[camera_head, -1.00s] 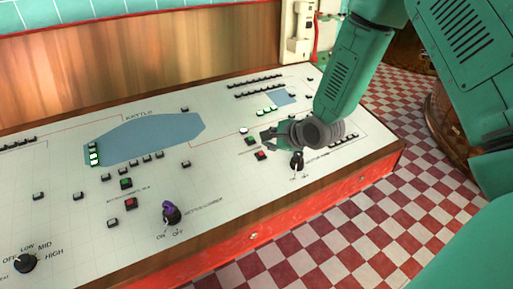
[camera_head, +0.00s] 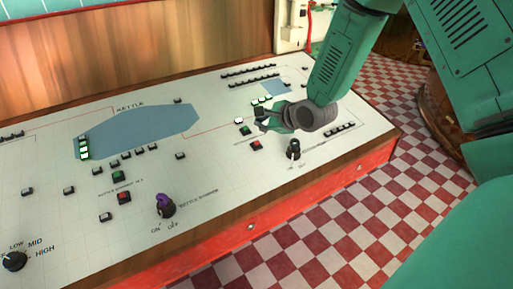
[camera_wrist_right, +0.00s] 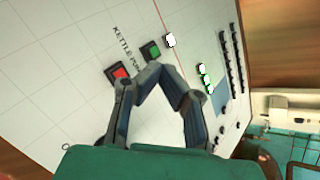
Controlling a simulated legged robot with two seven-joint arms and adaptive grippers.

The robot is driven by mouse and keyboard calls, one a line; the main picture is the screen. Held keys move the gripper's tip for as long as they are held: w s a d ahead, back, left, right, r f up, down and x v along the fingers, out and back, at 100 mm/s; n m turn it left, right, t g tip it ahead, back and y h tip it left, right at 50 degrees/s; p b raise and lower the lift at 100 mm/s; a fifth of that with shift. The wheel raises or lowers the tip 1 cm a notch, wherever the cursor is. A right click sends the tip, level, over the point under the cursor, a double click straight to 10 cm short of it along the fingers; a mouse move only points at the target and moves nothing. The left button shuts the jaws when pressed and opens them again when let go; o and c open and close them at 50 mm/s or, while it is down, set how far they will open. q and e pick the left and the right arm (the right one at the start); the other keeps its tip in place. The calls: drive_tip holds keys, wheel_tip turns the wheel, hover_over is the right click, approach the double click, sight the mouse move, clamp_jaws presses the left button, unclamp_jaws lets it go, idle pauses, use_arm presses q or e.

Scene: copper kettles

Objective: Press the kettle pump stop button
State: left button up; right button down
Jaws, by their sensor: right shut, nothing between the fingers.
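The red kettle pump button (camera_head: 256,145) sits on the white control panel, beside the green button (camera_head: 245,130). In the right wrist view the red button (camera_wrist_right: 118,73) lies by the printed "KETTLE PUMP" label, left of the fingertips, and the green button (camera_wrist_right: 150,50) is just beyond them. My right gripper (camera_head: 262,116) is over the panel near these buttons. Its fingers (camera_wrist_right: 165,76) are shut with nothing between them. It appears apart from the red button; its exact height above the panel is unclear. My left gripper is not in view.
A white lit button (camera_wrist_right: 169,40) and lit green ones (camera_wrist_right: 205,78) lie beyond. A black switch knob (camera_head: 293,150) stands right of the red button. A second red button (camera_head: 124,197) and a purple-topped knob (camera_head: 165,205) are further left. The panel has a wooden edge.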

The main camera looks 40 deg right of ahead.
drive_tip(key=b, duration=0.3)
hover_over(258, 144)
drive_tip(key=f, duration=0.4)
drive_tip(key=shift+s+f, duration=0.25)
drive_tip(key=shift+s, duration=0.1)
drive_tip(key=shift+w+f+b, duration=0.25)
drive_tip(key=shift+f+b, duration=0.3)
drive_tip(key=shift+f, duration=0.3)
drive_tip(key=shift+f, duration=0.35)
drive_tip(key=shift+w+f, duration=0.1)
drive_tip(key=shift+f, duration=0.2)
idle(0.4)
idle(0.4)
drive_tip(key=shift+s+r+p, duration=0.2)
drive_tip(key=shift+r+p, duration=0.4)
drive_tip(key=shift+r, duration=0.15)
